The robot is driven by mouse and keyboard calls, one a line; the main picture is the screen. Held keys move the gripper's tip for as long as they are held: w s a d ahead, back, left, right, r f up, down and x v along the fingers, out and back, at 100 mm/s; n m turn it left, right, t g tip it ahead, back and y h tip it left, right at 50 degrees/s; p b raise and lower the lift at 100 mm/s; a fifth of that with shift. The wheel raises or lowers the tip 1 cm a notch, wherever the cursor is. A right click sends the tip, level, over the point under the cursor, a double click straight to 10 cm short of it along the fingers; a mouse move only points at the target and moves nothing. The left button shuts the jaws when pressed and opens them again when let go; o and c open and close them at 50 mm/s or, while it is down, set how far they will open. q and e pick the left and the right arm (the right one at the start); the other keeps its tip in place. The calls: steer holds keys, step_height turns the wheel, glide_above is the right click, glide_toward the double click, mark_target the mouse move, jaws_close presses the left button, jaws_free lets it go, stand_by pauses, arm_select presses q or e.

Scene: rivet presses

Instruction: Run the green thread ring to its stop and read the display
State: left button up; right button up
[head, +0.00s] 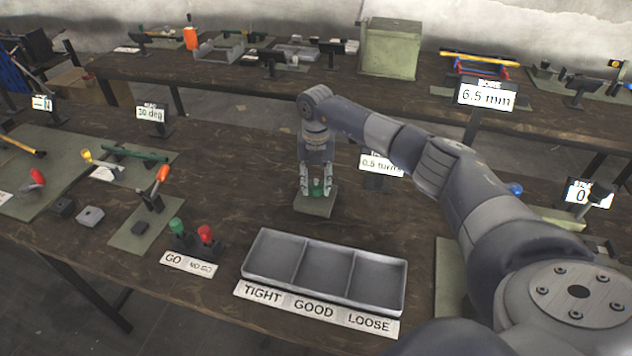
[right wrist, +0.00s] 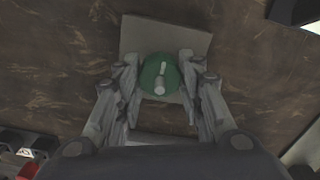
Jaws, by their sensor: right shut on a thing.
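The green thread ring (head: 317,187) sits on a small flat grey-green base plate (head: 314,207) in the middle of the table. In the right wrist view, the ring (right wrist: 151,72) is round, with a light metal stud standing at its centre. My right gripper (head: 317,192) comes down from above and is shut on the ring, with one finger on each side. The display (head: 380,164) stands just right of the plate and reads "0.5 turns"; my right arm partly covers its upper edge. My left gripper is not in view.
A grey three-part tray (head: 323,304), labelled TIGHT, GOOD and LOOSE, lies in front. Green (head: 177,228) and red (head: 205,234) GO and NO-GO gauges stand left of it. Other displays read "6.5 mm" (head: 486,96) and "30 deg" (head: 151,114).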

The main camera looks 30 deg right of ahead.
mark_target(316, 184)
stand_by(0.6)
steer(key=o, duration=1.1)
step_height(316, 184, up, 12)
steer(key=shift+r, duration=0.1)
